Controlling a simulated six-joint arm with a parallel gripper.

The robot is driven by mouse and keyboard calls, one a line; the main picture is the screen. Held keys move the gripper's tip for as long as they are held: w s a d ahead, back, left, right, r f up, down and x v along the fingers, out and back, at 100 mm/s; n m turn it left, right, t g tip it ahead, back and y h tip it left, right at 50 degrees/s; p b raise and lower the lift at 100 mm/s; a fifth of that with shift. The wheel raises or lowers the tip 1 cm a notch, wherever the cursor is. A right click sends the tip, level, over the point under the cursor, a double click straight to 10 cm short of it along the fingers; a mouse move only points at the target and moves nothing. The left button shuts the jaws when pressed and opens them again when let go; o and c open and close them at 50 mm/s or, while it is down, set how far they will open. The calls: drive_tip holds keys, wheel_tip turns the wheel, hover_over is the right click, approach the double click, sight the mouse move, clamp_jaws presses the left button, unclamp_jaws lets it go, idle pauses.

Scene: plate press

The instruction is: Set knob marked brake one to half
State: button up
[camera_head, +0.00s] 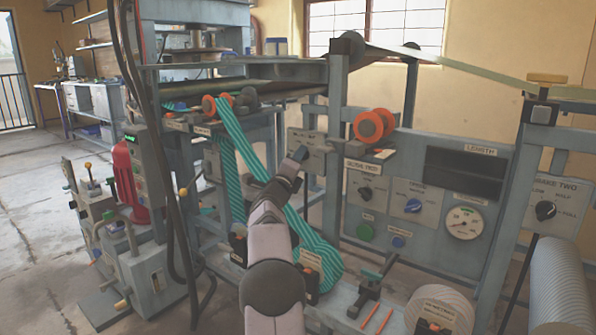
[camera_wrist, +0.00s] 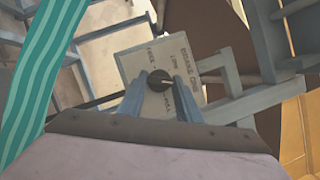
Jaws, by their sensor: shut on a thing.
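The brake one knob (camera_wrist: 159,81) is a dark round knob on a pale panel (camera_wrist: 135,64) marked BRAKE ONE, seen in the wrist view. Labels that seem to read FREE, LOW, HALF and FULL stand around it, turned sideways. A light pointer mark on the knob seems to point right in the wrist view; its exact setting is hard to tell. My gripper (camera_wrist: 160,90) is shut on the knob, one blue-grey finger on each side. In the head view my gripper (camera_head: 300,153) is at the brake one panel (camera_head: 318,160) and hides the knob.
A striped teal web (camera_head: 238,152) runs down left of my arm. An orange roller (camera_head: 374,125) sits just right above the panel. A control panel with SELECT-type knobs and a gauge (camera_head: 463,222) is to the right. The brake two knob (camera_head: 545,210) is at far right.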

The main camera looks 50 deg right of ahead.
drive_tip(key=shift+f+m+b, duration=0.1)
drive_tip(key=shift+m+b, duration=0.25)
drive_tip(key=shift+m, duration=0.15)
drive_tip(key=o, duration=1)
drive_tip(key=shift+o, duration=0.2)
drive_tip(key=shift+a, duration=0.15)
drive_tip(key=v, duration=0.7)
drive_tip(key=shift+b, duration=0.35)
